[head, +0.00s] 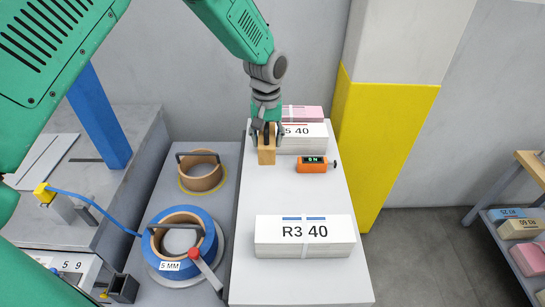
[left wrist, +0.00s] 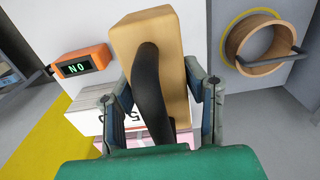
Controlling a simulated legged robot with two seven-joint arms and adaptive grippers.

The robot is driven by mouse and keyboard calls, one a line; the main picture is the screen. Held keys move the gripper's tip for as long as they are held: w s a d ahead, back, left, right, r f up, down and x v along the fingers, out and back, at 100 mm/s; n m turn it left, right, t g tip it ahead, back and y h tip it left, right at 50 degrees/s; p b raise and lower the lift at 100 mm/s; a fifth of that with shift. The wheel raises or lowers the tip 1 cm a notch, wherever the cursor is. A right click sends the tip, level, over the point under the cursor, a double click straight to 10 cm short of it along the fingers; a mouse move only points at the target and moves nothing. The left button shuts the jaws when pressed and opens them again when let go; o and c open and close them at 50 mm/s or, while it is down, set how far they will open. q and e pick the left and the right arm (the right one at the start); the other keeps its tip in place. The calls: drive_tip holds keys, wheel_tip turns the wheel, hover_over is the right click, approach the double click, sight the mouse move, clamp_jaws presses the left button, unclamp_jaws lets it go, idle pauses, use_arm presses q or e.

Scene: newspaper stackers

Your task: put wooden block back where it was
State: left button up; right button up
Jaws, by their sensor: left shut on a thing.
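The wooden block (head: 266,156) is tan, with a dark curved handle on it. My left gripper (head: 266,133) is shut on the block, reaching down from above at the far left part of the white table (head: 300,195). In the left wrist view the block (left wrist: 172,50) stands between the two fingers of my left gripper (left wrist: 160,108), with the black handle between them. I cannot tell whether the block's bottom touches the table. My right gripper is not in view.
An orange device (head: 312,165) sits just right of the block. A labelled paper bundle (head: 304,137) and a pink one (head: 302,113) lie behind. Bundle R3 40 (head: 305,236) is at the front. The table's middle is clear.

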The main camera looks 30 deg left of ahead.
sight(268, 124)
use_arm(q)
drive_tip(key=f, duration=0.4)
drive_tip(key=shift+d, duration=0.3)
drive_tip(key=shift+a+f+p, duration=0.25)
drive_tip(key=shift+f+p, duration=0.05)
drive_tip(key=shift+f, duration=0.95)
drive_tip(key=shift+a+f, duration=0.25)
drive_tip(key=shift+f, duration=0.15)
drive_tip(key=o, duration=1.4)
drive_tip(key=shift+d+r, duration=0.1)
drive_tip(key=shift+d, duration=0.25)
drive_tip(key=shift+r, duration=0.1)
wheel_tip(268, 124, up, 11)
drive_tip(key=shift+a+b, duration=0.1)
drive_tip(key=shift+b, duration=0.25)
drive_tip(key=shift+r, duration=0.45)
